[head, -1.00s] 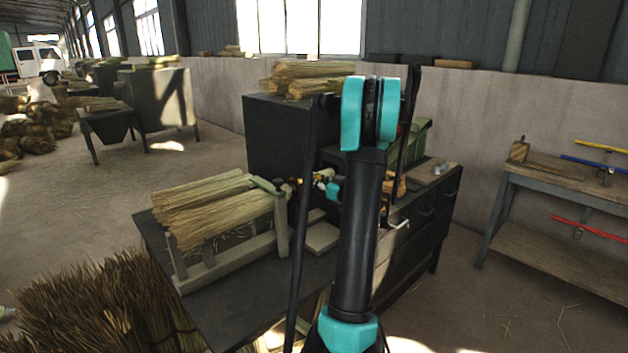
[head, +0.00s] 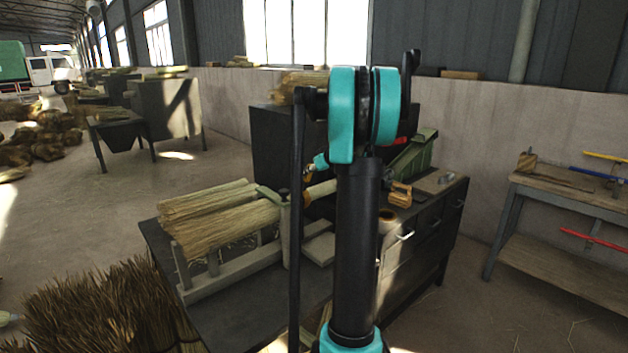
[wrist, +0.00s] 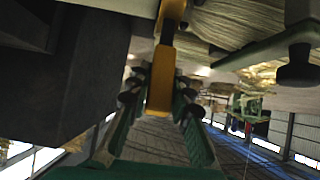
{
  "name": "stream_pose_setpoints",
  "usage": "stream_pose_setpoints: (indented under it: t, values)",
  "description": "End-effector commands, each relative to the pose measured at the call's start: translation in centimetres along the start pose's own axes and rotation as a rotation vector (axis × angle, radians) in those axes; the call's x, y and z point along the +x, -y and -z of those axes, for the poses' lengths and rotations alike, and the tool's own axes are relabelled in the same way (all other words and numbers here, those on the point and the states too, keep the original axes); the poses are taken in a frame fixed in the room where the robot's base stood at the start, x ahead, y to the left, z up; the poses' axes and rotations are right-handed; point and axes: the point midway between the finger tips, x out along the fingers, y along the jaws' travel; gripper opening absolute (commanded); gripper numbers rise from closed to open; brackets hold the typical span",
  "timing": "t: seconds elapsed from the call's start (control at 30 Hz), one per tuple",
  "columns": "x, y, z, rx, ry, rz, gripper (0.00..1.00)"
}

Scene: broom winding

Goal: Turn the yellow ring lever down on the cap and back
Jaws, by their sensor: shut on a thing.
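In the wrist view a yellow lever piece (wrist: 161,80) runs between the fingers of my gripper (wrist: 158,88), and the gripper is shut on it. The piece meets a dark neck and a yellow part above. Whether its ring shape goes around anything, and the cap, I cannot make out. In the head view my gripper (head: 320,162) is small and partly hidden behind my arm, above the workbench. The broom straw bundle (head: 220,215) lies on a grey cradle (head: 225,268) to its left. A pale round handle piece (head: 322,188) shows just below the gripper.
The dark workbench (head: 205,318) carries the cradle and a flat block (head: 319,248). A tall dark cabinet stands behind it. A side table (head: 560,190) with red, blue and yellow bars stands at right. Brown straw (head: 105,310) fills the front left. Open floor lies between.

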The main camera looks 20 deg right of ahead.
Motion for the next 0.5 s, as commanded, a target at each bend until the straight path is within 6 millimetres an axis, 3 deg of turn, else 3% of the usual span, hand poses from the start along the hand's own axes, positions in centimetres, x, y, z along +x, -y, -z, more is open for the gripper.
stream_pose_setpoints:
  t: [0.2, 0.5]
  values:
    - [1.9, 0.1, 2.3, -0.003, 0.192, 0.002, 0.00]
    - [4.0, 0.1, 3.8, -0.001, 0.387, 0.002, 0.00]
